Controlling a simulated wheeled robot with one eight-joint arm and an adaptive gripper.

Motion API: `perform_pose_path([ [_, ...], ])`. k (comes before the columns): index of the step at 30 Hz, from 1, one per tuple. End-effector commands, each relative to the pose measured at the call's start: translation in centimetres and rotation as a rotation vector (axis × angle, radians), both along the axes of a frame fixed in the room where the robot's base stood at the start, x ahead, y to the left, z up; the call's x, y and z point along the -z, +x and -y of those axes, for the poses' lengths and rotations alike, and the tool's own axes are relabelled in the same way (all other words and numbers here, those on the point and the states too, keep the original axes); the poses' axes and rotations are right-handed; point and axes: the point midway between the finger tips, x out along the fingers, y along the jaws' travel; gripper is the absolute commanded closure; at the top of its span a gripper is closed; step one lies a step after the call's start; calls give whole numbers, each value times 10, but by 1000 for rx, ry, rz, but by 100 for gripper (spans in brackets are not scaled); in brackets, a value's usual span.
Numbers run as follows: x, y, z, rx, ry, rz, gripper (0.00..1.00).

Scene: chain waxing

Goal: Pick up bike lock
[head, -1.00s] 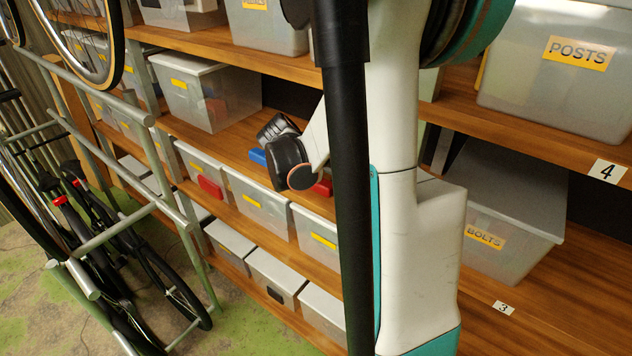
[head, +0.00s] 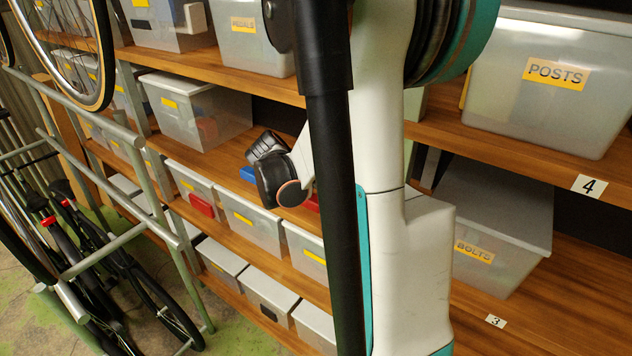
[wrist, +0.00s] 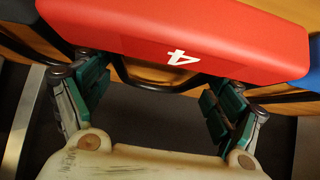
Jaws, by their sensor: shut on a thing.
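The bike lock is a red block-shaped body (wrist: 190,38) with a white "4" and a black shackle, at the top of the wrist view. My gripper (wrist: 160,90) has its green-padded fingers on either side of the black shackle, shut on the lock with the fingers still well apart. In the head view a small red patch (head: 312,203), probably the lock, shows beside my dark wrist joint on the middle shelf. My arm hides the rest of it and the fingers.
A blue object (head: 248,174) lies on the same shelf, close beside the lock. Clear lidded boxes (head: 253,225) stand below. A POSTS box (head: 540,95) and a BOLTS box (head: 500,225) are at right. A bike rack (head: 110,240) stands at left.

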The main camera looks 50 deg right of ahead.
Motion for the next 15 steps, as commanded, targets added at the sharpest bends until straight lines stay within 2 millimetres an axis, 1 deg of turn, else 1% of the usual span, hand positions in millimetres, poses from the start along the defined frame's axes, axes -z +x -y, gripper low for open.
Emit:
perform_pose_path([
  [1, -12, 0, 1, -1, -2, -1, 71],
  [9, -50, 0, 1, -1, -2, -1, 71],
  [13, -66, 0, 1, -1, -2, -1, 71],
  [15, -63, 0, -9, -3, -1, -1, 71],
])
